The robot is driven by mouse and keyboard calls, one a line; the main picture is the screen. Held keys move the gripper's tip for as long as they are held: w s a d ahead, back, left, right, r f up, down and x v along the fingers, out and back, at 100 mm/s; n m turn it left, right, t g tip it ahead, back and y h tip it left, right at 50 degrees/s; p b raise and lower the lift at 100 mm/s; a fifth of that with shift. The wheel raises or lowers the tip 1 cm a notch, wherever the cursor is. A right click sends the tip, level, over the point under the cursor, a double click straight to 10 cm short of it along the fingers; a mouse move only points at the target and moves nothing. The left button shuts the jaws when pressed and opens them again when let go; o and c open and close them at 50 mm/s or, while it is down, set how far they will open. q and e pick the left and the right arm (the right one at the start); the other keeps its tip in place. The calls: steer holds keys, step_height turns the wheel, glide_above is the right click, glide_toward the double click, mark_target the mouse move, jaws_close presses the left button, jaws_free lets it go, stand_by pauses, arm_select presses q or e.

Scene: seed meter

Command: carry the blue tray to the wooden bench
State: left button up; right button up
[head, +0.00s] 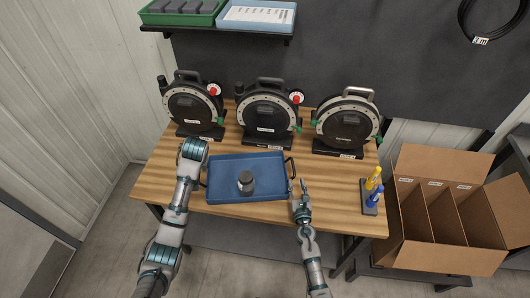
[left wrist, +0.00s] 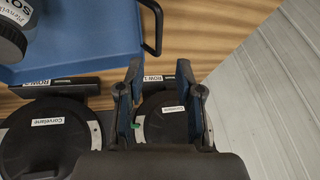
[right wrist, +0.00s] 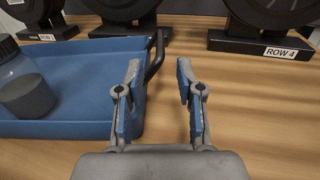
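The blue tray (head: 222,187) rests on the wooden bench (head: 160,182), with a dark handle at each short end. A dark-lidded jar (head: 246,181) stands in it. My right gripper (head: 302,188) is open and empty beside the tray's right end; in the right wrist view (right wrist: 158,68) the right handle (right wrist: 157,55) shows beyond and between the fingers. My left gripper (left wrist: 160,70) is open and empty; in the left wrist view the left handle (left wrist: 155,28) lies beyond its fingers. In the head view my left wrist hides the left fingers.
Several black round seed meters (head: 265,118) line the bench's back. Yellow and blue bottles (head: 373,182) stand in a holder at the right end. An open divided cardboard box (head: 445,258) is at right. A shelf (head: 220,32) with green and pale-blue bins hangs above.

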steer(key=shift+s, duration=1.35)
